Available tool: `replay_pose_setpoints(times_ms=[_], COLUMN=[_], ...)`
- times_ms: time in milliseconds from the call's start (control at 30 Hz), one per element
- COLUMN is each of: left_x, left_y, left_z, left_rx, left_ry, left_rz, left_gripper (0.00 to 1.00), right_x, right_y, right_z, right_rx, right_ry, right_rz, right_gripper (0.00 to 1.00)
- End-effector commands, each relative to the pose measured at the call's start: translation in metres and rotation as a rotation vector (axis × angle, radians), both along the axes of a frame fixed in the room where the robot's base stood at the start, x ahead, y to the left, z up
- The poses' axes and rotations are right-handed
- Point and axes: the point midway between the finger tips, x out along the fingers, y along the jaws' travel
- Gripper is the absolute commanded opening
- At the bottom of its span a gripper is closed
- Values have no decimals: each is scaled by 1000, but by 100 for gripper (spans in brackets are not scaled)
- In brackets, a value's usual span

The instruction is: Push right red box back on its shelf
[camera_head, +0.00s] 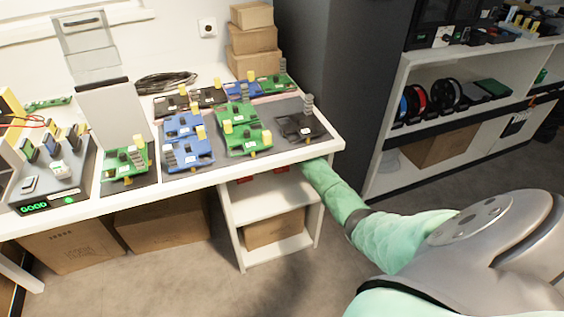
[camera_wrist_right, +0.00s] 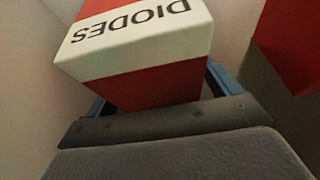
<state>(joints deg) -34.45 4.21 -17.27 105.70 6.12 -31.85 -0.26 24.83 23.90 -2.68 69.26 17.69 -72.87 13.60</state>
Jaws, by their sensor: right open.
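Two red boxes show only as slivers under the tabletop in the head view, a left one (camera_head: 244,180) and a right one (camera_head: 281,169) closest to my right arm. In the right wrist view, a red box with a white band (camera_wrist_right: 140,45) lettered DIODES, upside down in the picture, fills the middle. My right gripper (camera_wrist_right: 160,92) is open, its blue fingers at either side of this box's lower part; I cannot tell whether they touch it. In the head view this gripper is hidden under the tabletop. My left gripper is in neither view.
A second red box (camera_wrist_right: 290,45) stands apart at the upper right of the wrist view. The white shelf unit (camera_head: 265,206) has a clear middle shelf and a carton (camera_head: 273,230) below. The tabletop edge (camera_head: 185,184) overhangs it. Circuit boards (camera_head: 243,130) lie above.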

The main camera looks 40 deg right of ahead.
Motion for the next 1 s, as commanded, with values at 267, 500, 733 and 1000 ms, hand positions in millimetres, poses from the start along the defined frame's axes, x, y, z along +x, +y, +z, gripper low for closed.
replay_pose_setpoints(times_ms=[267,500,733,1000], left_x=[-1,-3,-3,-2], left_y=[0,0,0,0], left_z=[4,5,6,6], left_rx=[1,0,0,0], left_ry=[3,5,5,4], left_rz=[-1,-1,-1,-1], left_gripper=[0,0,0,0], right_x=[-41,-73,-89,-92], right_y=[14,24,30,31], right_z=[0,0,0,1], right_rx=[0,0,0,0], right_ry=[0,1,-1,-1], right_rz=[1,0,0,-1], right_gripper=[89,89,89,89])
